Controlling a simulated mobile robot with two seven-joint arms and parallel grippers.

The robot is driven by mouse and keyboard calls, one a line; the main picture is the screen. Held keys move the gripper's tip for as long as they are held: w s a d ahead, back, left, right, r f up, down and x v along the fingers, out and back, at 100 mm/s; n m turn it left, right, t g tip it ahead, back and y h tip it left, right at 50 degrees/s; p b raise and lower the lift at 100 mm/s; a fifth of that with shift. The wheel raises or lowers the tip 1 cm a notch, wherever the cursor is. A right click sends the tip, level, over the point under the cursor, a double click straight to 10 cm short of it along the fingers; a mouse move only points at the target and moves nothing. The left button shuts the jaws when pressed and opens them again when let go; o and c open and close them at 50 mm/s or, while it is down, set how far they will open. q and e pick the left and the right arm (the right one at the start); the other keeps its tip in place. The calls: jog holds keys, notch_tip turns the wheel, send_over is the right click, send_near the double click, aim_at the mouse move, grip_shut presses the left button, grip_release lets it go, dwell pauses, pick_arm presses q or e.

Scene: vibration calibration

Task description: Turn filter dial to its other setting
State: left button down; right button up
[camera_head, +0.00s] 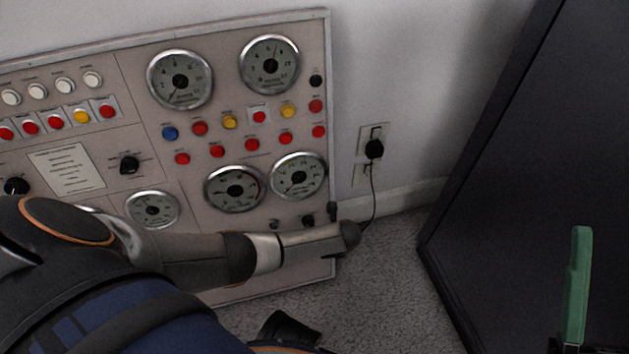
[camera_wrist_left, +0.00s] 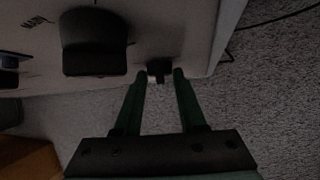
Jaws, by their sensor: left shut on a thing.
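In the left wrist view, a small black knob (camera_wrist_left: 159,68) sits at the panel's lower edge, between the green fingertips of my left gripper (camera_wrist_left: 161,77). The gripper is shut on this knob. No label shows that names it as the filter dial, and its pointer setting cannot be read. In the head view my left forearm and wrist cross the panel's lower part and hide the fingers. Of my right gripper (camera_head: 577,290), one upright green finger shows at the lower right. Whether it is open or shut cannot be told, and nothing visible touches it.
The grey control panel (camera_head: 140,75) carries gauges, coloured buttons and black knobs. A larger black knob (camera_wrist_left: 95,45) is left of the held one. A plug sits in a wall outlet (camera_head: 374,150), its cord hanging by the panel. A dark cabinet (camera_head: 530,150) stands at right.

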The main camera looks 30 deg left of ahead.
dwell(0.3)
pick_arm(q)
jog(key=shift+s+a+r+h+p, duration=0.15)
jog(key=shift+h+p, duration=0.15)
jog(key=shift+p, duration=0.4)
jog(key=shift+s+a+r+n+t+h+p, duration=0.15)
jog(key=shift+n+t+h+p, duration=0.4)
jog(key=shift+t+p, duration=0.55)
jog(key=shift+s+a+n+t+h+p, duration=0.15)
jog(key=shift+n+t+h+p, duration=0.25)
jog(key=shift+p, duration=0.25)
jog(key=shift+s+a+f+n+t+h+b, duration=0.1)
jog(key=shift+s+f+n+t+h+b, duration=0.1)
jog(key=shift+n+t+h+b, duration=0.55)
jog(key=shift+s+a+f+n+t+h+b, duration=0.1)
jog(key=shift+f+n+t+h+b, duration=0.25)
jog(key=shift+t+b, duration=0.65)
jog(key=shift+s+a+f+n+t+h+b, duration=0.1)
jog(key=shift+s+n+t+h+b, duration=0.05)
jog(key=shift+n+t+h+b, duration=0.65)
jog(key=shift+m+t, duration=0.25)
